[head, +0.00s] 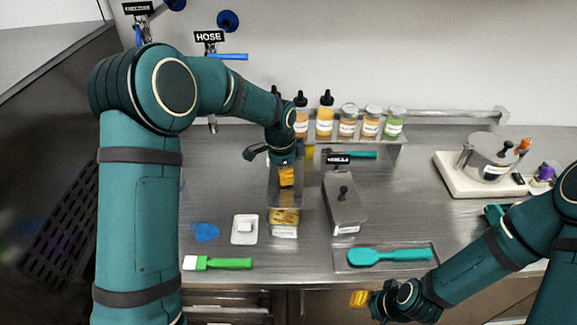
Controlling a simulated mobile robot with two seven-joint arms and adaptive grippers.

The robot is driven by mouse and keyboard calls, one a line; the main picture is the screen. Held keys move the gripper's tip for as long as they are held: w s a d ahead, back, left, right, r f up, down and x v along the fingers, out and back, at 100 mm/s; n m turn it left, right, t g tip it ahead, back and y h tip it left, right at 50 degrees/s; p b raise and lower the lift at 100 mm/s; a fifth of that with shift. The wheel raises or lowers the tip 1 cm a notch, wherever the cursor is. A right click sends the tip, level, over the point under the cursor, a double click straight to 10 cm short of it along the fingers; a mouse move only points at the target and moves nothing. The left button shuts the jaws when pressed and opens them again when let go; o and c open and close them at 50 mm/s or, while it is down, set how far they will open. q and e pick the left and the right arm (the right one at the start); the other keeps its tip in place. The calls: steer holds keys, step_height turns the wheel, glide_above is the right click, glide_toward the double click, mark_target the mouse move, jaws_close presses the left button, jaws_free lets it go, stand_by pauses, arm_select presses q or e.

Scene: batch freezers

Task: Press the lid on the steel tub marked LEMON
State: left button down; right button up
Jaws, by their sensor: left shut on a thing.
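A steel tub (284,231) with a pale front label, too small to read, stands near the middle of the counter. Yellow contents show at its front end. My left gripper (286,178), with yellow fingertips, points down over it and is shut on what looks like the grey steel lid (285,197). The lid covers the rear of the tub from above; its handle is hidden by the fingers, and I cannot tell whether it touches the rim. My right gripper (358,298) hangs low in front of the counter edge, its opening unclear.
A second steel tub (345,212) with a black-knobbed lid stands close on the right. A shelf of bottles and jars (348,121) is behind.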

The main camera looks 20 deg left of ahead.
arm_select(q)
steer(key=shift+s+f, duration=0.3)
steer(key=shift+f+b, duration=0.3)
steer(key=shift+b, duration=0.2)
step_height(320, 180, down, 2)
steer(key=shift+w+f+b, duration=0.1)
steer(key=shift+f+b, duration=0.1)
steer(key=shift+b, duration=0.5)
steer(key=shift+f+b, duration=0.85)
steer(key=shift+f, duration=0.45)
steer(key=shift+f, duration=0.15)
stand_by(0.3)
steer(key=shift+c, duration=1.7)
jaws_free()
